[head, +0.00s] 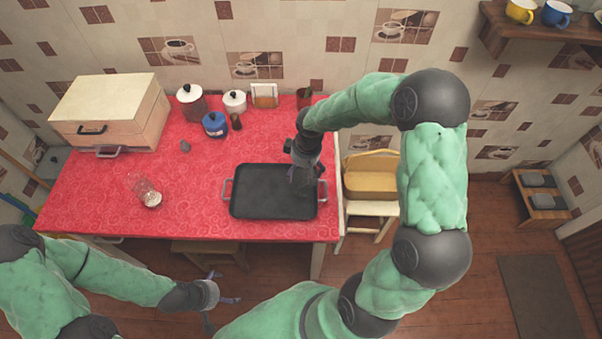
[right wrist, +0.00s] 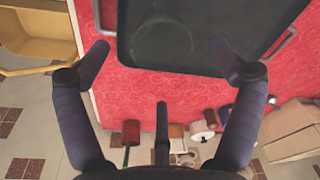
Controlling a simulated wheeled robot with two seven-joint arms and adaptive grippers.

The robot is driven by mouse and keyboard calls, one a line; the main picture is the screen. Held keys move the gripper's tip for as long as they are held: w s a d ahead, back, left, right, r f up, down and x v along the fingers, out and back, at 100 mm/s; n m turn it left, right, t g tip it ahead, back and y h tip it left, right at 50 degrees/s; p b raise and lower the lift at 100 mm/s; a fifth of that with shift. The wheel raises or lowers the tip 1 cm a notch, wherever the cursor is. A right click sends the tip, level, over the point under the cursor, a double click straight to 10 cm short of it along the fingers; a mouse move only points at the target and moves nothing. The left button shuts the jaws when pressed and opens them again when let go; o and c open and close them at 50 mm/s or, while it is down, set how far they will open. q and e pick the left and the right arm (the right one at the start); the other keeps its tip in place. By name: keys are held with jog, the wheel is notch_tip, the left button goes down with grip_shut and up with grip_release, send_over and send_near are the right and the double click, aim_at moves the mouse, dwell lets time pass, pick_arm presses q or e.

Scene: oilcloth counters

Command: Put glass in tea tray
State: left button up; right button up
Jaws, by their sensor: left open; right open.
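The dark rectangular tea tray (head: 255,190) with metal side handles lies on the red counter; it also shows in the right wrist view (right wrist: 200,18). A clear glass vessel (head: 143,187) with a pale lower end stands on the cloth left of the tray. My right gripper (head: 304,180) is open above the tray's right part; its fingers (right wrist: 160,62) spread around empty space in the right wrist view. My left gripper (head: 222,300) is open, low in front of the counter, apart from everything.
A wooden bread box (head: 110,112) stands at the back left. White-lidded jars (head: 191,103), a blue pot (head: 215,125) and a napkin holder (head: 264,95) line the back. A stool with a yellow basket (head: 371,178) is right of the counter. The cloth between glass and tray is clear.

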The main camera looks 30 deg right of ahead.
notch_tip(320, 180, up, 6)
jog(key=p, duration=0.1)
jog(key=shift+s, duration=0.3)
